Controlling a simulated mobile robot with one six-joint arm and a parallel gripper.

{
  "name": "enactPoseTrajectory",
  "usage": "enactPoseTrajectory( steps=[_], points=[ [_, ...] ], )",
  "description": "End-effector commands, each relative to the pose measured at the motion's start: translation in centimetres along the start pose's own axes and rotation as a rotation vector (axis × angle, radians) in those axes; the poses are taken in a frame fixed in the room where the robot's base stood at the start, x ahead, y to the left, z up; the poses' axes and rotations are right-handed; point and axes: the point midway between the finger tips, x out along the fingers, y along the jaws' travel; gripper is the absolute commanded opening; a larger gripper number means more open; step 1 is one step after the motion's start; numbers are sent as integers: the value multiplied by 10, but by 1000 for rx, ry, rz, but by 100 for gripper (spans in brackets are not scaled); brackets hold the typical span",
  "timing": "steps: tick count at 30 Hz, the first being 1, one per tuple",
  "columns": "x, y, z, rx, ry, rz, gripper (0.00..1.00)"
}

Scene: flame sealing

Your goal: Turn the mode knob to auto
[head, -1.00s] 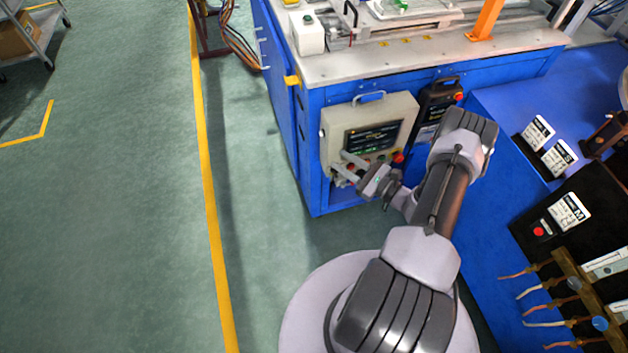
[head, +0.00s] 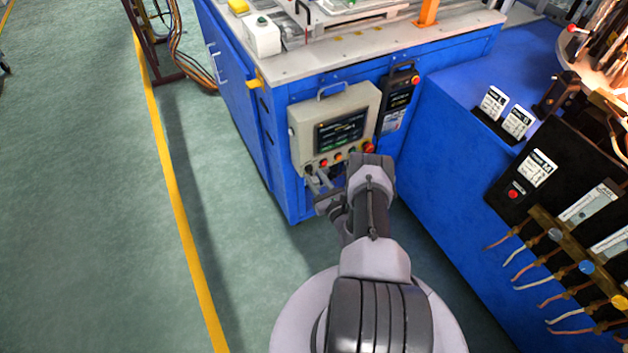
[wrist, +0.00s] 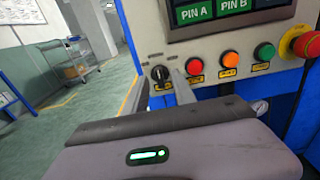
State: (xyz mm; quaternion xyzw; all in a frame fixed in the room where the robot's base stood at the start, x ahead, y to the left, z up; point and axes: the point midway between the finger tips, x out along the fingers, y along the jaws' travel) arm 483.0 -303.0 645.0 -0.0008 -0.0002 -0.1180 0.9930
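The mode knob (wrist: 160,73) is a small black rotary knob at the left end of the control row on the beige control box (head: 293,135). Its label and setting are too small to read. My gripper (head: 316,178) is at the lower left of the box, just in front of the knob. Two pale fingers show slightly apart in the head view, with no object between them. In the wrist view, one grey finger of my gripper (wrist: 178,80) reaches up just right of the knob. I cannot tell whether it touches.
Right of the knob are a red button (wrist: 194,66), an orange button (wrist: 230,59), a green button (wrist: 264,51) and a red emergency stop (wrist: 305,43). A black handheld unit (head: 398,97) hangs right of the box. Open floor lies to the left.

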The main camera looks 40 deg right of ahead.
Motion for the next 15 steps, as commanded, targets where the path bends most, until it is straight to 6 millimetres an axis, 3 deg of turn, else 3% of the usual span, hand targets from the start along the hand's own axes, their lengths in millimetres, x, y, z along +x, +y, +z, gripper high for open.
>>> enactPoseTrajectory(
  steps=[3, 11, 15],
  points=[
    [10, 1, -1, 1, 1, 2, 32],
    [12, 0, 1, 1, 1, 0, 32],
    [12, 0, 1, 1, 1, 1, 6]
  ],
)
